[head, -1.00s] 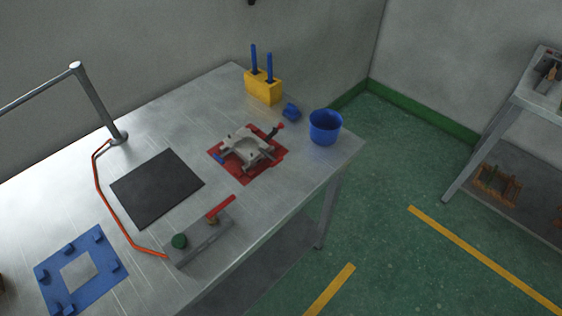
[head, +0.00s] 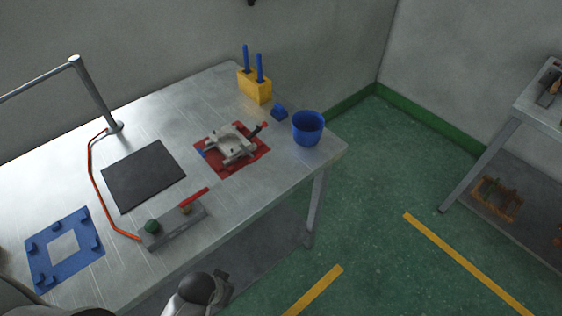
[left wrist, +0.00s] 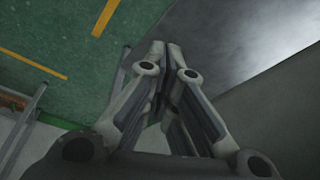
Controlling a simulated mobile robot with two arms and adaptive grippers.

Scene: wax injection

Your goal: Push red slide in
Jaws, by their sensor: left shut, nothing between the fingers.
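The grey mold (head: 232,150) sits on a red mat (head: 240,170) near the right end of the table. A red-tipped part (head: 265,125), which looks like the red slide, sticks out at the mold's back right side. A small blue part shows at its left side. My left gripper (left wrist: 165,46) is shut and empty in the left wrist view, with its fingers together. The table and floor lie behind it, and no mold shows there. In the head view, grey arm parts of mine show at the bottom edge, apart from the mold. My right gripper is not identifiable.
A blue cup (head: 308,128), a small blue block (head: 279,112) and a yellow holder (head: 255,86) with blue sticks stand behind and right of the mold. A red-handled tool base (head: 172,226), black mat (head: 143,176) and blue frame (head: 64,247) lie front and left.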

